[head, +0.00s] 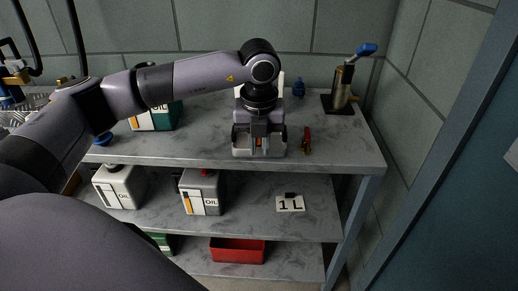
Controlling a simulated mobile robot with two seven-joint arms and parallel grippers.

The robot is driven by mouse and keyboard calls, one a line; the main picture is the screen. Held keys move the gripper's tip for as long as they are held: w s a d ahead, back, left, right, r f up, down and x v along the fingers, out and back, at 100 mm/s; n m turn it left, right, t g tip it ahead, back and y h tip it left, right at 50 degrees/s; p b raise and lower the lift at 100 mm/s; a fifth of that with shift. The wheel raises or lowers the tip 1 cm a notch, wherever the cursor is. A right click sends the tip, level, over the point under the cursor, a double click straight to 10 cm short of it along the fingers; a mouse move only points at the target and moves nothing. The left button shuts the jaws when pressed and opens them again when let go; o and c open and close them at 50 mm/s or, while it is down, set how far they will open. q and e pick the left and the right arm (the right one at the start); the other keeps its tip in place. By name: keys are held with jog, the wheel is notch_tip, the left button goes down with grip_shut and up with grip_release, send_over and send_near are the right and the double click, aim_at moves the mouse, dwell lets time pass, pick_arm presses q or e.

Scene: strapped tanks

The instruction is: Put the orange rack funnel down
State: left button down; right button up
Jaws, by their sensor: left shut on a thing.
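My left gripper (259,146) reaches over the top shelf (340,150), pointing down near its front edge. It is shut on the orange rack funnel (259,142), of which only a small orange patch shows between the fingers. The gripper hides the rest of the funnel, and I cannot tell whether it touches the shelf. My right gripper is out of view.
A red-handled tool (306,141) lies just right of the gripper. Farther right stands a brass device with a blue lever (343,90). A small blue item (298,89) is behind. Oil cans (203,193) and a red bin (237,250) are below.

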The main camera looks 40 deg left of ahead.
pick_arm(q)
jog(key=shift+f, duration=0.75)
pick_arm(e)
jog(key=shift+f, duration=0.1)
pick_arm(q)
jog(key=shift+f, duration=0.1)
jog(key=c, duration=1.1)
grip_release()
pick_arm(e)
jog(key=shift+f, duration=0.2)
